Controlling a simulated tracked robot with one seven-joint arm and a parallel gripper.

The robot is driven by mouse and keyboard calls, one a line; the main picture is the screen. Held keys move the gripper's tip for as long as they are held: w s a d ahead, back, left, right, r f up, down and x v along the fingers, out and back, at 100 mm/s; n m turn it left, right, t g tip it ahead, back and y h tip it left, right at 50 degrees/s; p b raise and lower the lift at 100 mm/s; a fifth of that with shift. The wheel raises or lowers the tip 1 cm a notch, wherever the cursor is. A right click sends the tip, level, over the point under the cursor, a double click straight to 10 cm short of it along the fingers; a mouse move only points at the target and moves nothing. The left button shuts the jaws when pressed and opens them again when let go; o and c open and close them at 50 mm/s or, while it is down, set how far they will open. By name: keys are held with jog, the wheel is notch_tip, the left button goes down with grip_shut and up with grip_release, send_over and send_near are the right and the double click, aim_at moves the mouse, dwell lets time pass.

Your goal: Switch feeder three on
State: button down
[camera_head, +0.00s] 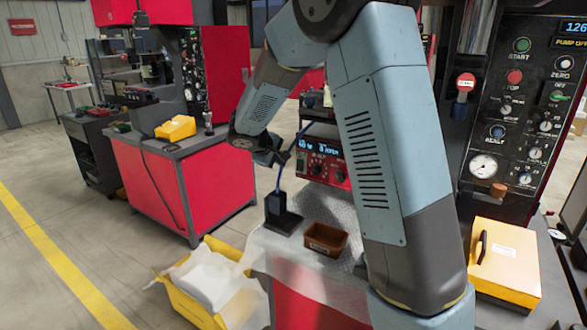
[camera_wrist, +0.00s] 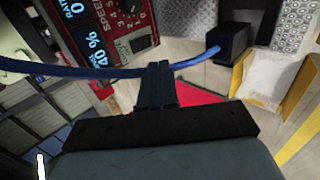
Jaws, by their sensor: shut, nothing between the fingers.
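A red feeder control panel (camera_head: 322,165) with lit blue displays and black knobs stands at the back of the bench in the head view. It also shows upside-down at the top left of the wrist view (camera_wrist: 130,28), with a SPEED dial and a display reading 40 %. My gripper (camera_head: 279,158) is just left of this panel. In the wrist view its fingers (camera_wrist: 159,68) are shut and empty, below the panel. A blue cable (camera_wrist: 85,72) crosses at the fingertips; I cannot tell whether they touch. I cannot make out a feeder number or a switch position.
The blue cable drops to a black block (camera_head: 283,212) on the bench. A brown bin (camera_head: 325,238) sits beside it. A yellow crate (camera_head: 190,300) stands on the floor at left. A large control panel (camera_head: 525,110) and a yellow case (camera_head: 506,255) are at right. My arm hides the middle.

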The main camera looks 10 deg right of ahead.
aim_at(299, 170)
jog(key=shift+a, duration=0.55)
jog(key=shift+w+d+r+x, duration=0.15)
jog(key=shift+r+x, duration=0.1)
jog(key=shift+x, duration=1.95)
jog(key=shift+w+d+r+x, duration=0.2)
jog(key=shift+r+x, duration=0.05)
jog(key=shift+x, duration=1.95)
jog(key=shift+w+d+r+x, duration=0.15)
jog(key=shift+r+x, duration=0.15)
jog(key=shift+x, duration=1.9)
jog(key=shift+w+d+f, duration=0.1)
jog(key=shift+w+f, duration=0.05)
jog(key=shift+r, duration=0.25)
